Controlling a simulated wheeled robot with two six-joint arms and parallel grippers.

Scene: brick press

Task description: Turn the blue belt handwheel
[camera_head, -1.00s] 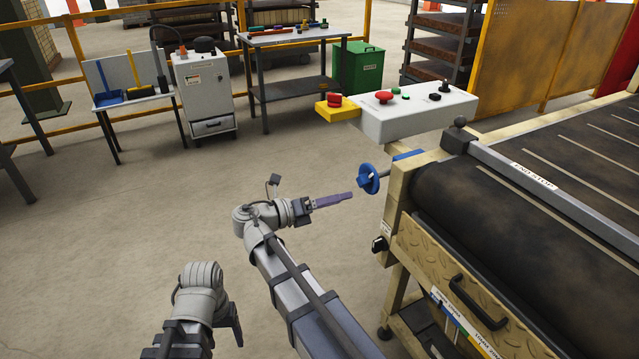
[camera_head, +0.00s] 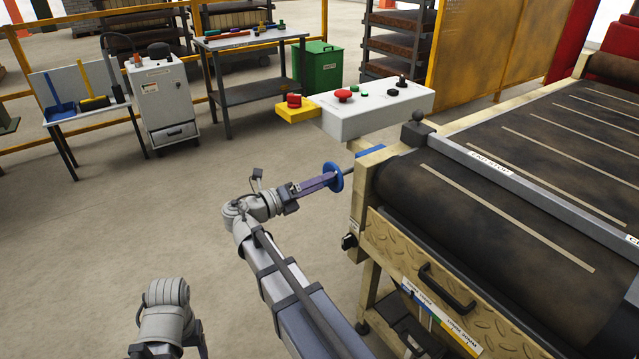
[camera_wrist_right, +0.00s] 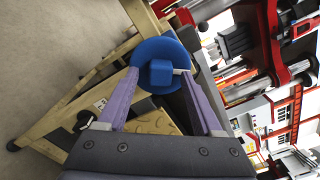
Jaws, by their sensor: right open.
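The blue belt handwheel (camera_head: 334,172) sits on a short shaft at the left end of the belt machine (camera_head: 372,225). In the right wrist view the wheel (camera_wrist_right: 160,48) faces me, with a square blue block at its middle. My right gripper (camera_head: 328,180) is at the wheel's face, its purple fingers pointing at it. In the wrist view the two fingers (camera_wrist_right: 162,74) stand apart, one on each side of the blue block. I cannot tell whether they touch it. Part of my left arm shows at the bottom left, but its fingers are out of sight.
A grey control box (camera_head: 375,113) with red and green buttons stands just above and behind the wheel. A black knob (camera_head: 349,241) sticks out from the machine frame below it. The floor (camera_head: 150,215) left of the machine is clear.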

